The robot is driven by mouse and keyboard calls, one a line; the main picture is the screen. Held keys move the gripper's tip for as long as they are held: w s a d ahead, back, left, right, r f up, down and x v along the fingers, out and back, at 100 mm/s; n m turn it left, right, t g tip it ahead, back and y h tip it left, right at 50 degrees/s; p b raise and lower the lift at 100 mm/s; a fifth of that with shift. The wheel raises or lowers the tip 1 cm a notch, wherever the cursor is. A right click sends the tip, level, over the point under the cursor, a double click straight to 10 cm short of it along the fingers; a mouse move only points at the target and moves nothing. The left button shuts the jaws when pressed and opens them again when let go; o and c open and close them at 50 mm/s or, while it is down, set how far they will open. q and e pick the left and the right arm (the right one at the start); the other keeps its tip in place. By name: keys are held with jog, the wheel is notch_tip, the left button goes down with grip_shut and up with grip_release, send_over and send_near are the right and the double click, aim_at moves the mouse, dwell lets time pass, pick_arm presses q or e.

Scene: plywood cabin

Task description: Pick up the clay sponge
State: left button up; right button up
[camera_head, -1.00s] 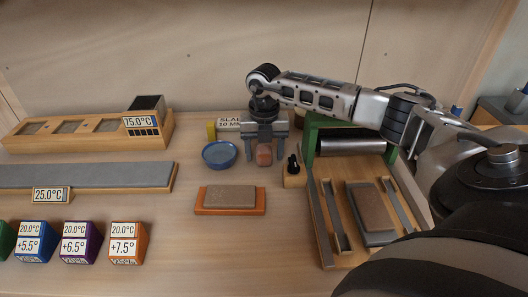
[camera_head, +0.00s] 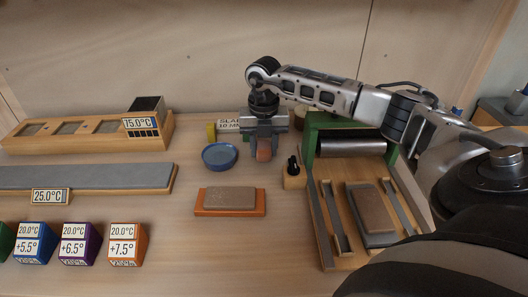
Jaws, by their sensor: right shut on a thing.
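My left gripper is not in the head view.
A blue bowl (camera_head: 219,156) stands close on the left. A small wooden block with a black knob (camera_head: 293,171) and a green-framed roller press (camera_head: 350,146) are on the right. A clay slab (camera_head: 230,196) on an orange board lies in front.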

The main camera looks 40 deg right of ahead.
jog(key=s+a+r+b, duration=0.1)
jog(key=s+a+r, duration=0.7)
jog(key=s+r, duration=0.3)
jog(key=shift+s, duration=0.2)
jog(key=shift+o, duration=0.4)
